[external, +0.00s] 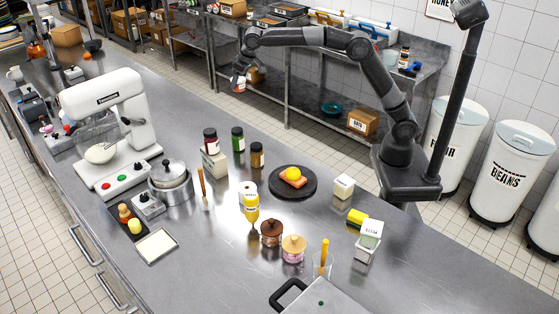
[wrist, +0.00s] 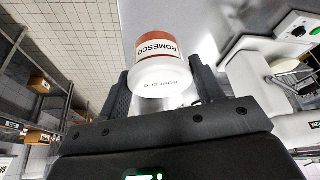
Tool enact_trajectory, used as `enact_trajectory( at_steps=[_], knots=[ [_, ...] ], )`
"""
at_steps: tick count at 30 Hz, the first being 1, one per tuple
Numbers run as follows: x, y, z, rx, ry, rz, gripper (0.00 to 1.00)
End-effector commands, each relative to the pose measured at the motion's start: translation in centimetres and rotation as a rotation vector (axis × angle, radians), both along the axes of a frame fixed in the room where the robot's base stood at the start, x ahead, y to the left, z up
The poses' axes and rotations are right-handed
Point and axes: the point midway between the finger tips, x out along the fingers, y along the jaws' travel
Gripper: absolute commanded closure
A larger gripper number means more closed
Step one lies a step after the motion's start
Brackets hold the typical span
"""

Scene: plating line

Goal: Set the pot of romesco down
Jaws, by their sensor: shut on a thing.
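The pot of romesco (wrist: 165,50) is a white tub with a reddish-brown band and a ROMESCO label. In the wrist view it sits between the two dark fingers of my gripper (wrist: 165,92), which is shut on it. In the external view my gripper (external: 240,76) holds the small white and red pot (external: 239,85) up in the air, past or near the counter's back edge. The exact height is hard to tell. The steel counter (external: 330,215) shows below and in front of it.
A stand mixer (external: 112,110) and a lidded steel pot (external: 171,183) stand on the left. Bare steel lies behind the mixer and at right front.

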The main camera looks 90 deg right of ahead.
Motion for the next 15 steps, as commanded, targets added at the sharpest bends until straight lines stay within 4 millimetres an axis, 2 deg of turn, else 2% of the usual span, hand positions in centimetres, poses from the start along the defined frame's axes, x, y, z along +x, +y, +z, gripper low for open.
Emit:
enact_trajectory(
  at_steps=[1,6,13,15],
  knots=[
    [-0.6,-2.2,0.0,0.000,0.001,-0.031,0.64],
    [-2.0,-7.0,-0.1,0.001,-0.001,-0.102,0.64],
    [-3.7,-11.5,-0.2,0.002,-0.001,-0.168,0.64],
    [-3.7,-11.4,-1.5,0.003,0.005,-0.168,0.64]
  ],
)
